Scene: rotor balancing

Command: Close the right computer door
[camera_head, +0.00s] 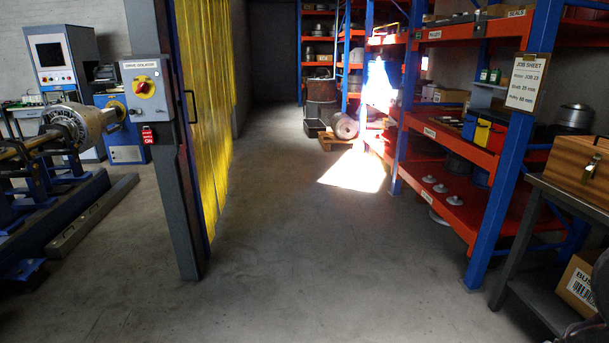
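A grey and blue computer cabinet (62,62) with a screen stands at the far left, behind the rotor machine. A blue panel (84,50) shows along the right side of its upper part. I cannot tell whether this is the right door or whether it stands open. The cabinet's lower part is partly hidden by the machine and a blue unit (128,130). My gripper is not in view.
A grey post (168,150) with a drive isolator box (146,88) and yellow strip curtain (205,110) stands between me and the cabinet. The rotor machine (75,130) fills the left. Orange shelving (465,150) and a bench (560,195) line the right. The middle floor (290,230) is clear.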

